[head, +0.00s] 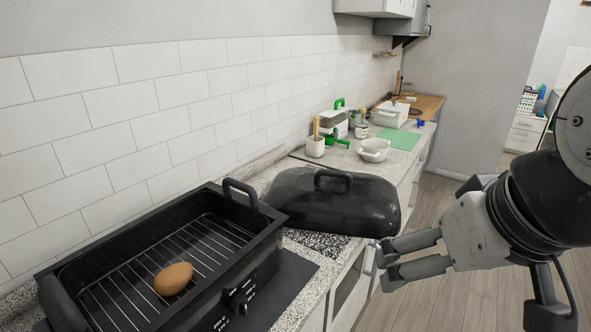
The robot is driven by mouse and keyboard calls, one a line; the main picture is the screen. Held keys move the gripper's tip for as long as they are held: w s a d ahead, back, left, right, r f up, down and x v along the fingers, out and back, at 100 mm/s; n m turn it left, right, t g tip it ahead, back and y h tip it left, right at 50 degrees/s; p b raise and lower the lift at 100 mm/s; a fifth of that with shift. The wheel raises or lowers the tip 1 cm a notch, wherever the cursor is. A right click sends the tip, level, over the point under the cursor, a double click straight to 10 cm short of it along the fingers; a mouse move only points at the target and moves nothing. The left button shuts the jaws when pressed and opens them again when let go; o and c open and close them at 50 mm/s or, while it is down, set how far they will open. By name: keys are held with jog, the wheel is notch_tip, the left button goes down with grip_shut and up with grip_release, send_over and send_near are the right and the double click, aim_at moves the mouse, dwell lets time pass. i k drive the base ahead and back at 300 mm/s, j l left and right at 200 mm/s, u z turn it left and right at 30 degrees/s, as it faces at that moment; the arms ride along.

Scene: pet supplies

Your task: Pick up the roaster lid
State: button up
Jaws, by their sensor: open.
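The roaster lid (310,207) is a black domed cover with a loop handle (333,179) on top. It rests on the speckled counter, just right of the roaster. The black roaster (265,247) stands uncovered at the lower left, with a wire rack and a brown egg-shaped item (173,279) inside. My gripper (378,258) is open and empty. Its fingers point left, near the front right edge of the lid and below the handle. I cannot tell whether a fingertip touches the lid.
Beyond the lid stand a white bowl (374,150), a white utensil crock (315,147) and a green mat (399,138). A tiled wall (150,98) runs behind the counter. The floor (450,215) right of the counter is clear.

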aim_at(356, 204)
jog(key=u, duration=0.65)
jog(key=l+u, duration=0.8)
jog(key=k+l+u, duration=0.1)
jog(key=l+u, duration=0.35)
jog(key=k+l+u, duration=0.15)
jog(key=l+u, duration=0.25)
jog(key=k+l+u, duration=0.15)
jog(key=k+l, duration=0.35)
jog(key=l, duration=0.3)
jog(key=k+l+u, duration=0.1)
jog(key=k+l, duration=0.4)
jog(key=l, duration=0.25)
jog(key=k+l+u, duration=0.15)
jog(key=k+l, duration=0.4)
jog(key=l, duration=0.1)
